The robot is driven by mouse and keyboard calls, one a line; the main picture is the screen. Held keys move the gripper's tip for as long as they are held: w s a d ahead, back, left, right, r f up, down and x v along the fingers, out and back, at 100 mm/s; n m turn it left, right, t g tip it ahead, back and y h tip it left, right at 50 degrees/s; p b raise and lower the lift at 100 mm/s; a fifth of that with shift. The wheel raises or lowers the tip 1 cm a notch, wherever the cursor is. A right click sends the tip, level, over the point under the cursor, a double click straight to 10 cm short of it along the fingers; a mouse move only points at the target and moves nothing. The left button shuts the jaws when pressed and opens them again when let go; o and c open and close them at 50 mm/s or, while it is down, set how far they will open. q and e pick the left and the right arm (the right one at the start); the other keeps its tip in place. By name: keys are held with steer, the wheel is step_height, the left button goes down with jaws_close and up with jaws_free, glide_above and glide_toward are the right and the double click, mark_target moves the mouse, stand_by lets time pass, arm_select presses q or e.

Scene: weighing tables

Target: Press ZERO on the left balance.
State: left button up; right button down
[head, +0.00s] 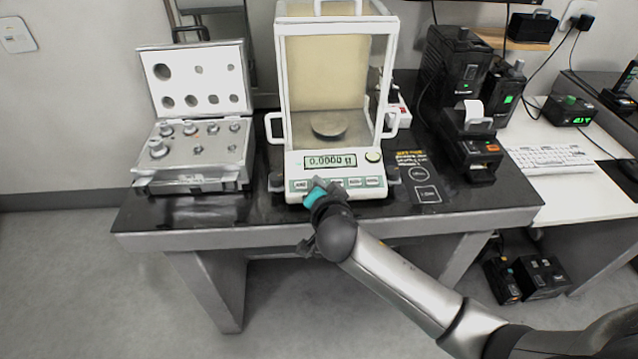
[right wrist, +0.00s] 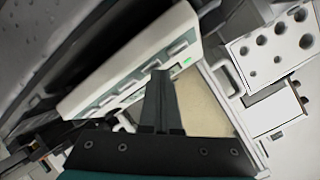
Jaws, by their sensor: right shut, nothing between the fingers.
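One balance (head: 300,133) with a glass draft shield stands on the dark bench; its round pan (head: 329,124) looks empty. Its display (head: 330,161) reads about 0.0000 g. A row of buttons (head: 354,182) runs along the front panel below it; their labels are too small to read surely. My right gripper (head: 317,187) is shut and empty, its tips at the left-middle of this row and hiding part of it. In the right wrist view the closed fingers (right wrist: 160,78) overlap the front panel (right wrist: 118,72). I cannot tell whether they touch a button. My left gripper is out of view.
An open case of weights (head: 190,178) stands left of the balance; it also shows in the right wrist view (right wrist: 262,48). A black printer (head: 470,150) stands to the right. A white desk (head: 570,195) with a keyboard (head: 548,160) is further right.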

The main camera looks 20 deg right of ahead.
steer(key=shift+s+a+r+p, duration=0.1)
steer(key=shift+s+r+p, duration=0.15)
steer(key=shift+r+p, duration=0.5)
steer(key=r+p, duration=0.1)
steer(key=s+r+p, duration=0.1)
steer(key=r+p, duration=0.2)
steer(key=shift+s+a+r+p, duration=0.25)
steer(key=shift+s+r+p, duration=0.05)
steer(key=shift+s+r, duration=0.1)
steer(key=shift+f, duration=0.1)
stand_by(0.6)
